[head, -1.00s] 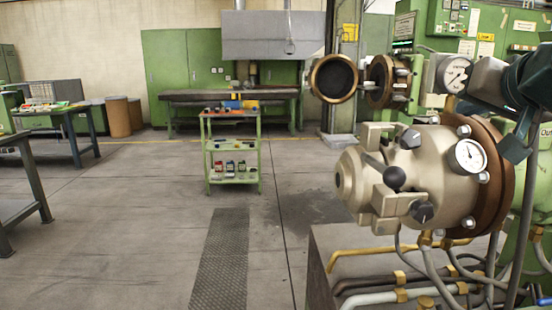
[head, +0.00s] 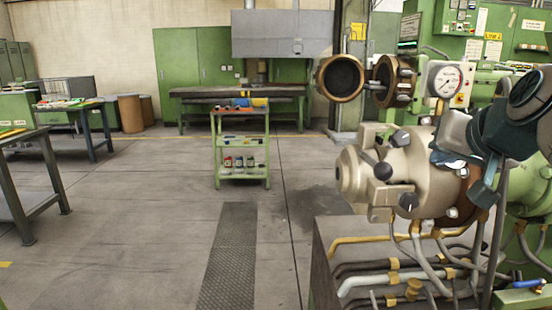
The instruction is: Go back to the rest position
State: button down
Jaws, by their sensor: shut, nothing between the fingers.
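My gripper (head: 464,170) is dark teal and hangs at the end of my arm, which comes in from the right edge. It appears shut, and I see nothing held in it. It is in front of the beige metal extruder head (head: 391,165) and covers part of its round flange and most of a small gauge there. I cannot tell the gap between gripper and extruder head.
Pipes (head: 383,262) run below the extruder head. An upright gauge (head: 445,81) and an open round flange (head: 340,78) stand behind. A green trolley (head: 241,184) stands further off. A table (head: 40,150) is on the left. The floor between is clear.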

jog(key=s+a+f+n+g+p, duration=0.2)
jog(key=s+a+f+g+p, duration=0.2)
jog(key=f, duration=0.5)
jog(key=s+a+f+n+g+p, duration=0.2)
jog(key=s+a+f+g+p, duration=0.2)
jog(key=s+a+f+p, duration=0.3)
notch_tip(320, 180, down, 3)
jog(key=shift+s+a+f+g, duration=0.2)
jog(key=shift+s+a+g, duration=0.1)
jog(key=shift+s+a, duration=0.65)
jog(key=shift+w, duration=0.15)
dwell(0.4)
